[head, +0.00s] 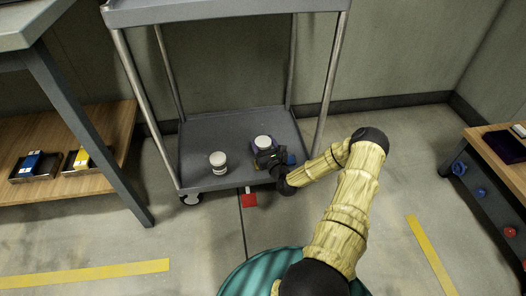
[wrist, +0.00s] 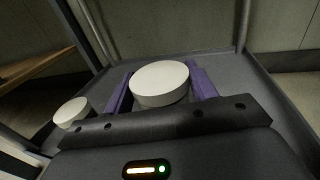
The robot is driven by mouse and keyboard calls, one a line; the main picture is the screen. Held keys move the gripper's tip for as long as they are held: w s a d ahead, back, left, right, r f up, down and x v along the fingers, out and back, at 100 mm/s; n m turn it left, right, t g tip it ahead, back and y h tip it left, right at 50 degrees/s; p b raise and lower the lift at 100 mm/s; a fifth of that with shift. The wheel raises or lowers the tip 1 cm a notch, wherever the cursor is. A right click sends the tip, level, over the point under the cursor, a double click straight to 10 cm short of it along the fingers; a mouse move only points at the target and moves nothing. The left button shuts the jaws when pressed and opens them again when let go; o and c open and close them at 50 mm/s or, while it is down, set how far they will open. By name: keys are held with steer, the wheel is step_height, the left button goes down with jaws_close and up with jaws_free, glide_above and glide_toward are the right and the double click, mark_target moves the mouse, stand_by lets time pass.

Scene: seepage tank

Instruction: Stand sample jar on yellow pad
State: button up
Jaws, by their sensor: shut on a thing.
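A jar with a white lid (head: 263,141) stands at the lower shelf of the grey cart. My gripper (head: 265,151) is shut on this jar, with its purple fingers on either side. In the wrist view the round white lid (wrist: 160,80) sits between the fingers, and the jar's body is mostly hidden. Whether its base touches the shelf I cannot tell. A second white-lidded jar (head: 218,160) stands on the shelf to the left, apart from my gripper. It also shows in the wrist view (wrist: 71,111). I cannot make out a yellow pad for certain.
The grey cart shelf (head: 200,134) has upright posts and a top deck above my gripper. A wooden shelf (head: 95,185) at left holds blue and yellow items in dark trays. A wooden-topped bench (head: 490,150) stands at right.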

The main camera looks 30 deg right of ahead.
steer(key=shift+f+b, duration=1.1)
steer(key=shift+f, duration=0.7)
steer(key=shift+f, duration=0.15)
steer(key=o, duration=1.2)
steer(key=shift+c, duration=0.2)
steer(key=shift+s+r, duration=0.2)
steer(key=shift+s, duration=0.05)
steer(key=s+p, duration=0.5)
steer(key=s, duration=0.6)
steer(key=shift+s+a, duration=0.25)
steer(key=shift+a, duration=0.1)
